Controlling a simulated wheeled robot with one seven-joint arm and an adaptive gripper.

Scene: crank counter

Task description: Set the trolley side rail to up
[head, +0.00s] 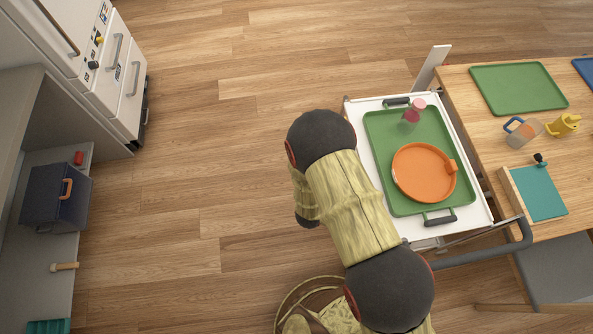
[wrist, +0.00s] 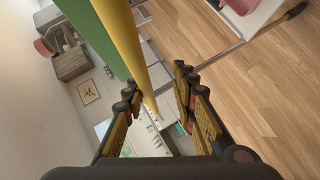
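The trolley (head: 366,158) has a white top and stands against the wooden table in the head view. No raised rail shows along its open left side; the area below that edge is partly hidden by my arm. In the wrist view a smooth yellow bar (wrist: 128,48) runs from the top edge down toward the gap between my fingers, beside a green panel (wrist: 88,38). I cannot tell whether the bar is the side rail. My gripper (wrist: 157,90) is open, its fingers wide apart with nothing visibly clamped. It is hidden in the head view.
A green tray (head: 381,150) on the trolley holds an orange dish (head: 425,172) and a reddish bottle (head: 412,116). A dark push handle (head: 524,236) sticks out at the trolley's near end. Wooden floor (head: 210,150) lies clear to the left, before the cabinets.

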